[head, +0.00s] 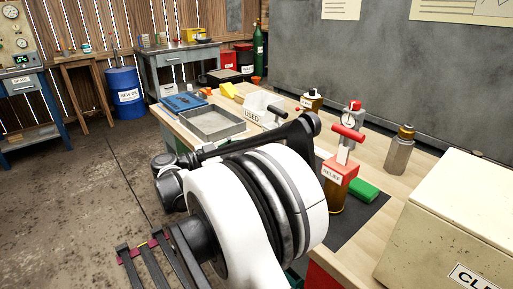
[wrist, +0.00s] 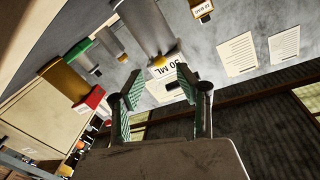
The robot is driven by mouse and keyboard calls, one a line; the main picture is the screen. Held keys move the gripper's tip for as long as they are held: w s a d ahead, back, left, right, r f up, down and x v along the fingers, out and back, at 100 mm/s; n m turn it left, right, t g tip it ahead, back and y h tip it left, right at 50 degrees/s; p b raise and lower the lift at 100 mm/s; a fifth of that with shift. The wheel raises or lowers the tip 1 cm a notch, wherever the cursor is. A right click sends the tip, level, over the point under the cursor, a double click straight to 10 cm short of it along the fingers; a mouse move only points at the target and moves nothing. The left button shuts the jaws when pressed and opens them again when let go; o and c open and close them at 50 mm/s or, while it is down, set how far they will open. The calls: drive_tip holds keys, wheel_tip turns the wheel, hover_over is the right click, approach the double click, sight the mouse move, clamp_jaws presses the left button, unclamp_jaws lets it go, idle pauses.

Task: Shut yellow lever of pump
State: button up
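I cannot pick out the pump or its yellow lever for certain in either view. In the wrist view my gripper (wrist: 160,76) has its two green-padded fingers spread, with nothing between the pads. A grey cylinder (wrist: 142,22) with a white label reading "50 ML" and a little yellow at its end shows beyond the fingertips; I cannot tell how far away it is. In the head view my white and black arm covers much of the bench, and the gripper's fingers cannot be made out there.
A red-topped "RELIEF" fitting (head: 340,173) with a red handle stands on a dark mat, next to a green block (head: 363,190). A grey bottle (head: 400,150) and a cream box (head: 450,225) are to its right. A grey tray (head: 240,126) and a white "USED" bin (head: 252,116) lie farther back.

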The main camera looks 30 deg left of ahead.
sight(264, 142)
drive_tip(key=shift+b+x, duration=0.45)
drive_tip(key=shift+x, duration=2.1)
drive_tip(key=shift+c, duration=0.5)
clamp_jaws()
